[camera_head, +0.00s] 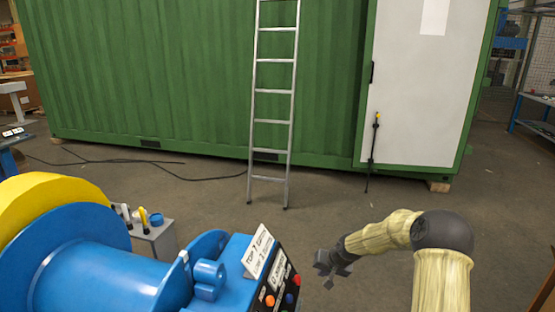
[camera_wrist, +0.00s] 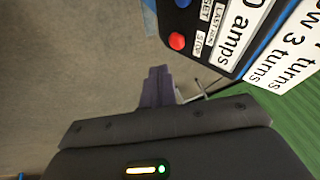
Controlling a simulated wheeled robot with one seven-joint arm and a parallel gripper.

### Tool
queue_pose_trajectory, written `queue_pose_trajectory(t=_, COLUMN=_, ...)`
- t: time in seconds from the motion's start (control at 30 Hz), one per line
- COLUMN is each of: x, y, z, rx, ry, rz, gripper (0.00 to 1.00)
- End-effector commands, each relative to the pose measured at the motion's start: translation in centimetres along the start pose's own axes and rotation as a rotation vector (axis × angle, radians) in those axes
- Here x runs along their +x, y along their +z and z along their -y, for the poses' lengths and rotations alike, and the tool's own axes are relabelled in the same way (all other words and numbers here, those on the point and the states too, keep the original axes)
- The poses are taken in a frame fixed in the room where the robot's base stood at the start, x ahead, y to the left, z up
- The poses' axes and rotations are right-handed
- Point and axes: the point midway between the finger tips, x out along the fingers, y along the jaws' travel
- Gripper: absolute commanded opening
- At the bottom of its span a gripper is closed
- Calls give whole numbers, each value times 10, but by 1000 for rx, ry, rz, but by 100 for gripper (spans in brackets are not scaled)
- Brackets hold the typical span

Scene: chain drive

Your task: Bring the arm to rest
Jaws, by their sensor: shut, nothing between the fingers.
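My arm (camera_head: 440,255), in a cream sleeve with dark joints, reaches in from the lower right in the head view. It is bent at the elbow and points left. My gripper (camera_head: 330,272) hangs over the floor, to the right of the blue machine's control panel (camera_head: 278,280) and apart from it in the picture. In the wrist view the gripper (camera_wrist: 158,85) is shut and empty, with grey floor behind it. The panel, with red and blue buttons and white labels, fills the upper right of that view (camera_wrist: 207,28).
A blue machine (camera_head: 95,275) with a yellow wheel (camera_head: 50,200) fills the lower left. A ladder (camera_head: 271,120) leans on a green container (camera_head: 150,70). The floor (camera_head: 330,215) beyond my gripper is clear.

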Motion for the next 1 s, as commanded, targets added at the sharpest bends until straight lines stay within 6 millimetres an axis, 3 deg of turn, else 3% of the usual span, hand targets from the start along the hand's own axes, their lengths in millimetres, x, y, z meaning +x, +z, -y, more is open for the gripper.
queue_pose_trajectory(t=0.03, x=-20, y=6, z=10, rx=-36, ry=20, rz=13, gripper=0)
queue_pose_trajectory(t=0.23, x=-86, y=46, z=26, rx=-147, ry=109, rz=74, gripper=0)
queue_pose_trajectory(t=0.7, x=-247, y=154, z=35, rx=-256, ry=247, rz=158, gripper=0)
queue_pose_trajectory(t=0.83, x=-284, y=189, z=34, rx=-255, ry=253, rz=170, gripper=0)
queue_pose_trajectory(t=1.0, x=-308, y=217, z=32, rx=-247, ry=247, rz=181, gripper=0)
